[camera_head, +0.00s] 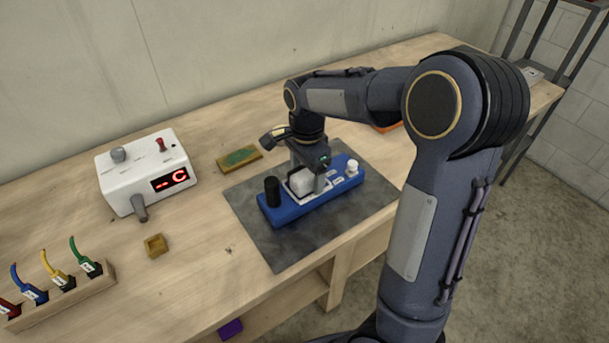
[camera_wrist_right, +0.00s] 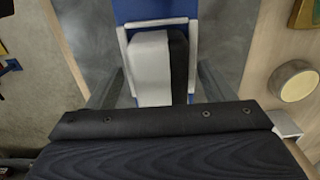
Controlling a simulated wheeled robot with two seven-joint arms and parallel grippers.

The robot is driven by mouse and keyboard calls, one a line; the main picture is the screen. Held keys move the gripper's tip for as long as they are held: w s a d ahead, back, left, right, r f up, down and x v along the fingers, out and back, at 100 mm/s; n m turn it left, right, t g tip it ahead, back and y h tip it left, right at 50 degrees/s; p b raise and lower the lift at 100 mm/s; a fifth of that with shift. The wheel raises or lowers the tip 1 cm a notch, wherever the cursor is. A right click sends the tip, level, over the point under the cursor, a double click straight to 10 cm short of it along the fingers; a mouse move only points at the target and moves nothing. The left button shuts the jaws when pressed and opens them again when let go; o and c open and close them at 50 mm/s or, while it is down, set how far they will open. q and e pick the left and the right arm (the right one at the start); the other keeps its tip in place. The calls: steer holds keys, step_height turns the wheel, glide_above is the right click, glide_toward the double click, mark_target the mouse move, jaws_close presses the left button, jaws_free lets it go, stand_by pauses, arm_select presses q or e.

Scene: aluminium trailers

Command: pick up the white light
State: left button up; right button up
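A white block (camera_head: 301,183), the likeliest white light, sits in a white-rimmed recess of a blue base (camera_head: 290,214). In the right wrist view the block (camera_wrist_right: 150,68) has a pale half and a black half. My right gripper (camera_head: 307,178) is lowered over it, with a finger on either side. In the wrist view a gap shows between the block and each finger of the right gripper (camera_wrist_right: 160,86), so it looks open. The gripper partly hides the block in the head view. My left gripper is not in view.
The blue base carries a black cylinder (camera_head: 272,191) and a white knob (camera_head: 352,166), on a grey mat (camera_head: 262,240). A round cream-faced object (camera_wrist_right: 296,82) shows in the wrist view.

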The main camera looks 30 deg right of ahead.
steer(key=c, duration=1.2)
steer(key=shift+r, duration=0.1)
